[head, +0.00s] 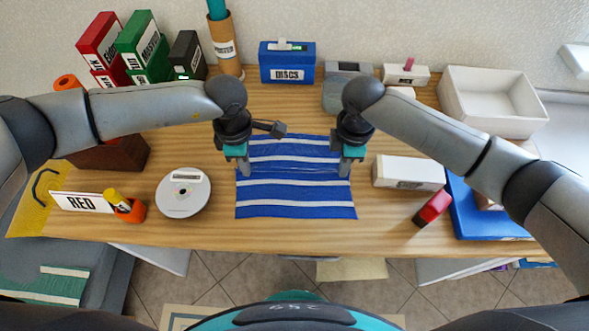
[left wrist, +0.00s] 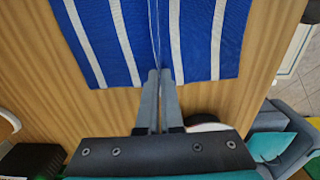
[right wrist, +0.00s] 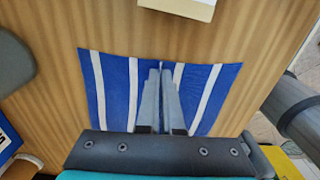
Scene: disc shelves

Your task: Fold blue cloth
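The blue cloth (head: 296,200) with white stripes lies spread on the wooden table in front of me. A thin raised crease runs across its middle between my grippers, and shows in the left wrist view (left wrist: 205,30) and the right wrist view (right wrist: 115,90). My left gripper (head: 244,172) is at the cloth's left edge, its fingers close together on the crease. My right gripper (head: 346,170) is at the right edge, its fingers also close together on the crease. Both look shut on the cloth; the exact pinch is partly hidden by the fingers.
A white round disc (head: 184,195) lies left of the cloth, beside a RED sign (head: 83,202). A white box (head: 409,172), a red item (head: 432,207) and a blue tray (head: 480,225) are on the right. A blue DISCS box (head: 287,64) stands behind. Bare table surrounds the cloth.

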